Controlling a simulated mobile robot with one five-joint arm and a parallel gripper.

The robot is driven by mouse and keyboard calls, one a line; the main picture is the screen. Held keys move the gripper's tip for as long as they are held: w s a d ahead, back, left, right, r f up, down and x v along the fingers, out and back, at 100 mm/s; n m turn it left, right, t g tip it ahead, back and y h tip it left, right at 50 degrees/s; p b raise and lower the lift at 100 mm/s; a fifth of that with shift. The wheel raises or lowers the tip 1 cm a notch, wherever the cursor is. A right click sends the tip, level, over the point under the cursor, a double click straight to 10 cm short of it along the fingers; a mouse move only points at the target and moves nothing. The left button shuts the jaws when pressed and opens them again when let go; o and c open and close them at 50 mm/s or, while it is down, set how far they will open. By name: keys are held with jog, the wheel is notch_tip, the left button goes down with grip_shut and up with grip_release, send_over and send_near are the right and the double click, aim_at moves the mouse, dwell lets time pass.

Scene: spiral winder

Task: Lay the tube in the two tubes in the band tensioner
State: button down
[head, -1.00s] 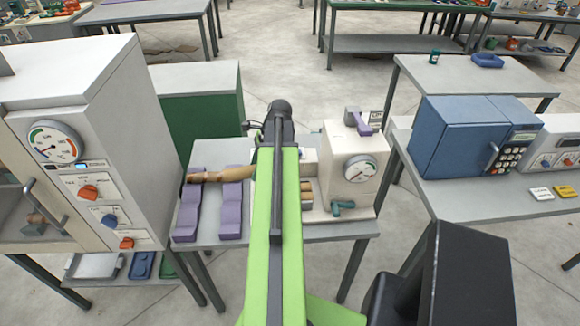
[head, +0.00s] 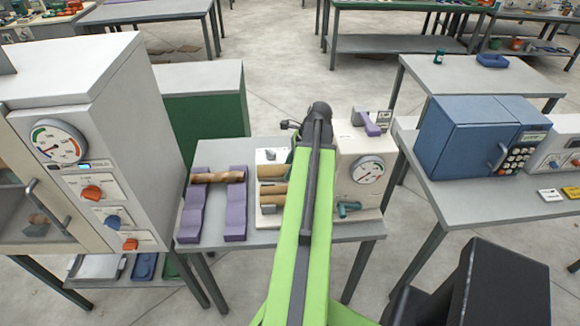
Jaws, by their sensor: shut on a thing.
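The band tensioner, a cream machine with a round dial (head: 345,155), stands on the table. Two tan tubes, a nearer one (head: 269,204) and one behind it (head: 272,188), lie side by side on its left part. A tan tube (head: 271,171) shows just behind them, its right end hidden by my arm. My gripper (head: 294,158) is over the tensioner and shut on that tube, its jaws mostly hidden by my arm. I cannot tell whether this tube touches the other two.
A purple two-part cradle (head: 236,220) stands left of the tensioner with a brown tube (head: 217,177) across its back end. A teal handle (head: 348,209) and a purple lever (head: 371,122) are on the tensioner's right. A large cabinet (head: 90,90) stands at left, a blue box (head: 470,135) at right.

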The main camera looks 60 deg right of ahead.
notch_tip(320, 180, down, 9)
jog(key=b, duration=0.8)
jog(key=shift+w, duration=0.1)
jog(key=c, duration=0.8)
grip_release()
jog(key=shift+o, duration=0.2)
jog(key=p+v, duration=1.5)
jog(key=v, duration=0.1)
jog(key=shift+w+r, duration=0.1)
jog(key=shift+r, duration=0.2)
jog(key=shift+s+d+r+p, duration=0.15)
jog(key=shift+s+r+p, duration=0.1)
jog(key=shift+r+p, duration=0.25)
